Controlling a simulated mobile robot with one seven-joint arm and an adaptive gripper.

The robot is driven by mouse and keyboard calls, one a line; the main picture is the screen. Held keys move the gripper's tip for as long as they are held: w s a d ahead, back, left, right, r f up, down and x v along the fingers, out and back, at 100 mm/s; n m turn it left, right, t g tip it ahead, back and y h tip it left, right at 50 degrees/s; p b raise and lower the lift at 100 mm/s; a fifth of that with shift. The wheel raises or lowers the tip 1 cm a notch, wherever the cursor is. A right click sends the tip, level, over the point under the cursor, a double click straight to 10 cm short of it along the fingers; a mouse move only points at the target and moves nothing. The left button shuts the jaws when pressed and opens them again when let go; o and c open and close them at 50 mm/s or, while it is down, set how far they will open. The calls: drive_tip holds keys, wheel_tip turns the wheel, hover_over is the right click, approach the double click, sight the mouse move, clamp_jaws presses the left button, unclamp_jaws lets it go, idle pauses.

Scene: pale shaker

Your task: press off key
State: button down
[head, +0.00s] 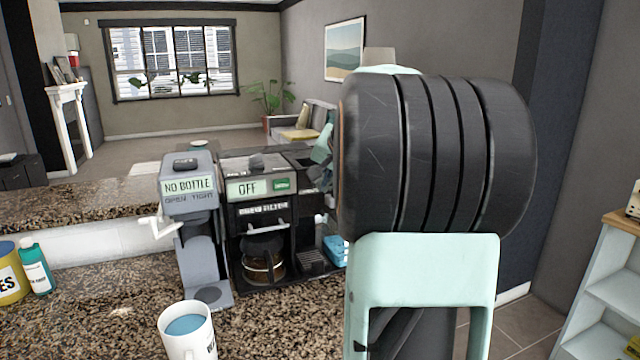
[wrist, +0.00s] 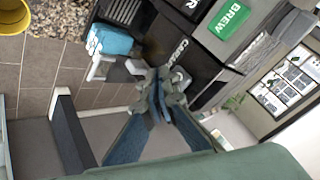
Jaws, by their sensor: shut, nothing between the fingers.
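The black coffee machine (head: 262,215) stands on the granite counter, left of my arm. Its upper front has a pale panel reading OFF (head: 247,189) and a small green key (head: 281,184) to the right of it. In the wrist view the green key reads BREW (wrist: 228,18); the OFF panel is not visible there. My gripper (wrist: 160,97) is shut and empty, its fingertips in front of dark machine parts. In the head view it shows as teal fingers (head: 322,160) at the right of the machine, partly hidden by my arm. I cannot tell whether it touches anything.
A grey dispenser (head: 188,195) reading NO BOTTLE stands left of the machine. A white mug (head: 187,345) with blue content is at the counter's front. A glass pot (head: 263,265) sits in the machine. A blue object (head: 335,251) is at right; a teal bottle (head: 36,268) far left.

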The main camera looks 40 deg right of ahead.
drive_tip(key=shift+s, duration=0.2)
drive_tip(key=s+b, duration=0.1)
drive_tip(key=s, duration=0.1)
drive_tip(key=s+a+b, duration=0.1)
drive_tip(key=s+b, duration=0.1)
drive_tip(key=s, duration=0.1)
drive_tip(key=shift+a, duration=0.1)
idle(0.4)
drive_tip(key=shift+w, duration=0.1)
idle(0.4)
